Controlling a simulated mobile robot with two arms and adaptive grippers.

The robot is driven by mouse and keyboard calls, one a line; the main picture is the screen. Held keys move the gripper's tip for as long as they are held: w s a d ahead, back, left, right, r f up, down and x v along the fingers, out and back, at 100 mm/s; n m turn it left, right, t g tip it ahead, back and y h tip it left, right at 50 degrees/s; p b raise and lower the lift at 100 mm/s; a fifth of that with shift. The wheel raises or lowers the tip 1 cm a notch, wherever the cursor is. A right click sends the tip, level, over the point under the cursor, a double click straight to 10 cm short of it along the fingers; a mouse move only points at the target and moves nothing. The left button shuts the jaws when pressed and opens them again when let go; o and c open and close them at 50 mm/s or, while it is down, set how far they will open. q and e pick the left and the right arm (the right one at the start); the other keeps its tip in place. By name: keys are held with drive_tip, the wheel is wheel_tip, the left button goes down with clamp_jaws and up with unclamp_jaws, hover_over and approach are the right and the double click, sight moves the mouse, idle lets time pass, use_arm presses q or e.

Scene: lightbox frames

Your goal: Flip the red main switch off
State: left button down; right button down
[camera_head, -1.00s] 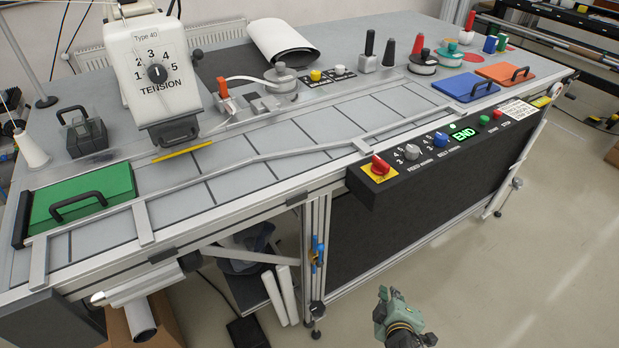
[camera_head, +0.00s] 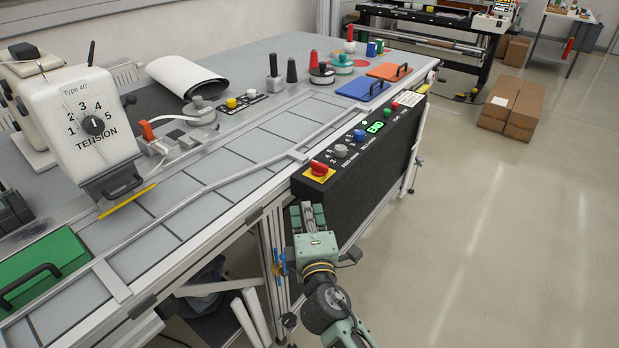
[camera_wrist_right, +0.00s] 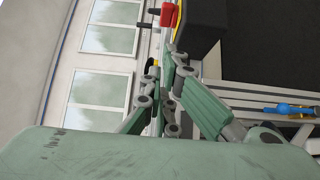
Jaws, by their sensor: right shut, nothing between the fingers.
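The red main switch (camera_head: 318,169) is a rotary knob on a yellow plate (camera_head: 319,174) at the near left end of the black control panel (camera_head: 345,182). It also shows at the top of the right wrist view (camera_wrist_right: 169,14). My right gripper (camera_head: 308,208) is shut and empty, in front of the panel's left end and below the switch in the head view. It looks apart from the switch. In the right wrist view its fingers (camera_wrist_right: 176,60) point up toward the switch. My left gripper is not in view.
Along the panel are a white knob (camera_head: 340,150), a blue knob (camera_head: 359,135), a lit green END display (camera_head: 375,127) and small buttons. The TENSION machine (camera_head: 95,125) and green lid (camera_head: 45,265) are at left. Open floor (camera_head: 510,240) lies at right.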

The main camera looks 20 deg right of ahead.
sight(319, 187)
drive_tip(key=w, duration=0.6)
drive_tip(key=w+d+p, duration=0.1)
drive_tip(key=w, duration=0.3)
drive_tip(key=shift+w+d, duration=0.1)
drive_tip(key=shift+w+d+r+p, duration=0.15)
drive_tip(key=shift+w+d, duration=0.2)
drive_tip(key=shift+d, duration=0.2)
drive_tip(key=shift+w+d+f+p, duration=0.1)
drive_tip(key=shift+w+d+p, duration=0.05)
drive_tip(key=shift+w+d, duration=0.3)
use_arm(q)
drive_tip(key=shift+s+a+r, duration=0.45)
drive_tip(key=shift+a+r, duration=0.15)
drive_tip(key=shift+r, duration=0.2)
use_arm(e)
drive_tip(key=shift+w+d, duration=0.25)
drive_tip(key=shift+d, duration=0.3)
use_arm(q)
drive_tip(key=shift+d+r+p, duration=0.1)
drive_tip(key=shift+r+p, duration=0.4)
drive_tip(key=shift+p, duration=0.05)
use_arm(e)
drive_tip(key=shift+s+d+n+y, duration=0.2)
drive_tip(key=shift+n+y, duration=0.2)
drive_tip(key=shift+y, duration=0.25)
drive_tip(key=shift+s+d+n+y, duration=0.1)
drive_tip(key=shift+d+n+y, duration=0.1)
drive_tip(key=shift+n+y, duration=0.35)
